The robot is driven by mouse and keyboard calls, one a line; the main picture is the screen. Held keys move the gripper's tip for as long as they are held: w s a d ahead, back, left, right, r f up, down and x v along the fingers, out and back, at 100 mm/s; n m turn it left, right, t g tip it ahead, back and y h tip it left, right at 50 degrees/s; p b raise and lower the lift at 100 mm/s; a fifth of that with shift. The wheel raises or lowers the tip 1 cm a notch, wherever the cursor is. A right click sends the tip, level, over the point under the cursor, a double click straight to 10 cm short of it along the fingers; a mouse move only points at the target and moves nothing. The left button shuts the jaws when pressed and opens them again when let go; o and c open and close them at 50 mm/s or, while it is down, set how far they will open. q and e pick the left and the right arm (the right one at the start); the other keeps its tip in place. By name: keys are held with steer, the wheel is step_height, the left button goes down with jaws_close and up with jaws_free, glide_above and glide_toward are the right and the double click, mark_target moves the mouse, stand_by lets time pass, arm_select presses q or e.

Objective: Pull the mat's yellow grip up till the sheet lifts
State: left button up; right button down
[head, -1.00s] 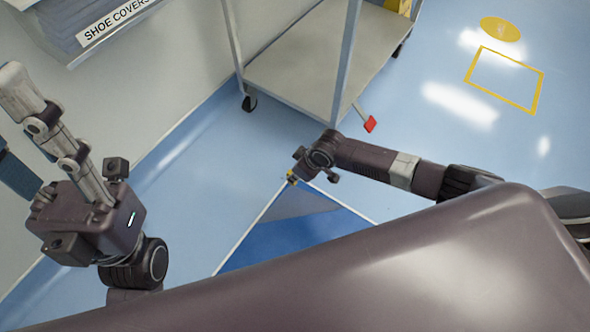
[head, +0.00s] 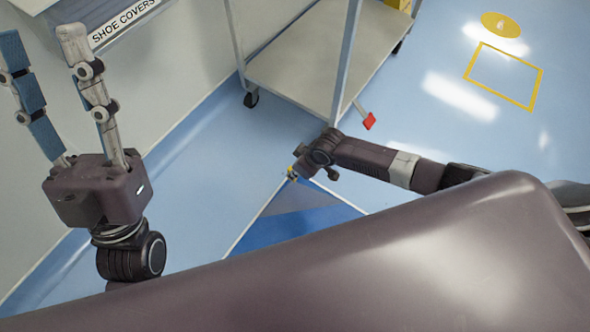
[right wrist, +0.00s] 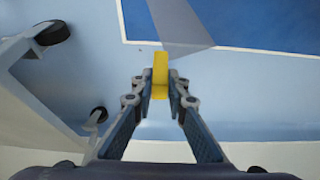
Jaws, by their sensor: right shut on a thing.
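The blue mat (head: 275,232) with a white border lies on the floor, partly hidden by my own body. A paler grey-blue triangle of sheet (head: 308,219) spreads from its far corner. My right gripper (right wrist: 160,88) is shut on the yellow grip, one finger on each side. A grey strip of sheet (right wrist: 178,25) runs from the grip over the mat. My left gripper (head: 40,48) is open and empty, fingers pointing up, away from the mat.
A metal trolley (head: 305,65) on castors stands just behind the mat's corner, with a red pedal (head: 369,121) low down. A shoe covers bin (head: 110,25) is on the left wall. Clear floor lies to the right, with yellow markings (head: 505,75).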

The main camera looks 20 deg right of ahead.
steer(key=c, duration=1.9)
jaws_free()
steer(key=shift+r, duration=0.1)
steer(key=v, duration=1.1)
steer(key=shift+s+d+r, duration=0.15)
steer(key=shift+r, duration=0.2)
